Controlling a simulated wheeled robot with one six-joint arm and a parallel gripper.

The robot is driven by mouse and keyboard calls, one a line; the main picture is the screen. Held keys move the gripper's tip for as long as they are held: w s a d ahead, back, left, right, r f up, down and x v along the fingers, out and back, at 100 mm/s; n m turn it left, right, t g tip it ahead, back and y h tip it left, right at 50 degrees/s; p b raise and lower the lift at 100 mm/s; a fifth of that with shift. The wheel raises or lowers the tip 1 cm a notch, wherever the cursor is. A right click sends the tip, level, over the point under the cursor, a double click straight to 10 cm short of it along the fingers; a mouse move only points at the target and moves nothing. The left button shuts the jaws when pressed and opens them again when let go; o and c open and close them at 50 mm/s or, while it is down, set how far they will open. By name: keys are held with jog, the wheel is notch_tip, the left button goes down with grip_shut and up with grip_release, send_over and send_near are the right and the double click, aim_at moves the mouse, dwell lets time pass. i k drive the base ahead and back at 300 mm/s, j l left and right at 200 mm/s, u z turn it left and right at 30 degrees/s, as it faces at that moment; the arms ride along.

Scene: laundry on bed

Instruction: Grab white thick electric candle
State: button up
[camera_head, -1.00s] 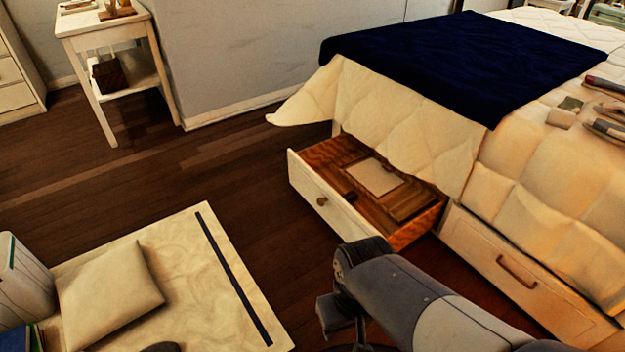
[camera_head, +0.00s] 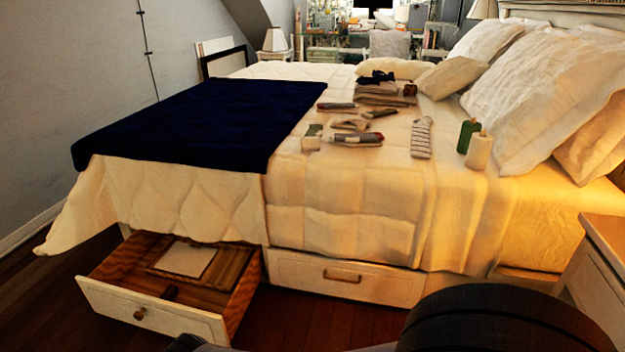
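A thick white candle (camera_head: 479,151) stands upright on the bed at the right, near the pillows. A thick green candle (camera_head: 467,136) stands close behind it, to its left. A smaller pale block-like thing (camera_head: 311,143) lies farther left on the bed; I cannot tell what it is. Part of my dark arm shows along the bottom edge, well in front of the bed. My gripper's fingers do not show.
The bed has a navy blanket (camera_head: 205,122), white pillows (camera_head: 530,90) and several folded clothes. An open drawer (camera_head: 155,312) sticks out below the bed at the left. A nightstand (camera_head: 603,265) stands at the right edge.

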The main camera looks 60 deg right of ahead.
aim_at(479, 147)
jog(key=z, duration=2.8)
